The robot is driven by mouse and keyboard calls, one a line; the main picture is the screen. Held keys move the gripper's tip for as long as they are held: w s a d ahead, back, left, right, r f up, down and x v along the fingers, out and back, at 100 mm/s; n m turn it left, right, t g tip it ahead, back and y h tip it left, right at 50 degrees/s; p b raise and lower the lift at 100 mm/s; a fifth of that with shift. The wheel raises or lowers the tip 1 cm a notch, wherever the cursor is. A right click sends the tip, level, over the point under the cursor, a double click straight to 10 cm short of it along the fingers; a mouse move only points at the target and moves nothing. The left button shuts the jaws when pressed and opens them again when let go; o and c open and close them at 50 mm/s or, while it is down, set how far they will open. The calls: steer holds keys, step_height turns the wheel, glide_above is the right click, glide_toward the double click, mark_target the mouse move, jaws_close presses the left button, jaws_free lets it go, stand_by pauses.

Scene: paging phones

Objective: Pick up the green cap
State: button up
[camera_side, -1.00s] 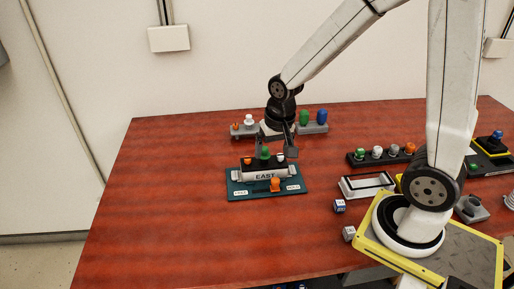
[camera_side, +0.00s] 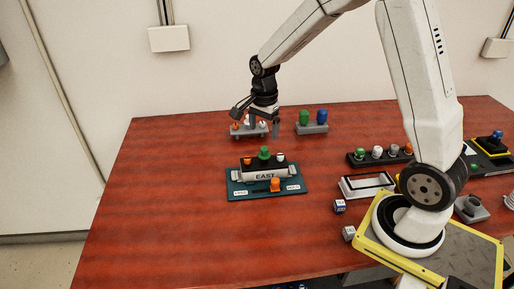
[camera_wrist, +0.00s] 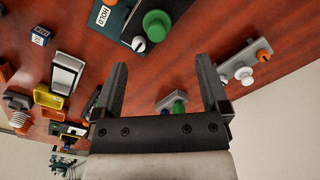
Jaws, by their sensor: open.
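A green cap (camera_side: 264,152) stands on top of the "EAST" unit (camera_side: 265,175), on a teal base; it also shows at the top of the wrist view (camera_wrist: 157,25). A taller green cap (camera_side: 304,117) stands on a grey block at the back; part of it shows in the wrist view (camera_wrist: 178,108). A smaller green cap (camera_side: 360,154) sits in the black rack at right. My gripper (camera_side: 256,120) is open and empty, above and partly in front of the rear-left grey block. In the wrist view its fingers (camera_wrist: 162,66) are wide apart with bare table between their tips.
The rear-left grey block (camera_side: 238,134) carries white and orange caps. A blue cap (camera_side: 321,117) stands beside the rear green one. The table's left side is clear.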

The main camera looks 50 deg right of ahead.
mark_target(264, 148)
steer(key=shift+s+f, duration=0.2)
steer(key=shift+f, duration=3.6)
steer(key=shift+c, duration=0.2)
jaws_close()
steer(key=shift+r, duration=0.15)
steer(key=shift+r, duration=0.45)
steer(key=s+a+r, duration=0.2)
steer(key=s+r, duration=0.9)
steer(key=s, duration=0.2)
steer(key=shift+s+a+r, duration=0.25)
steer(key=shift+s+r, duration=0.15)
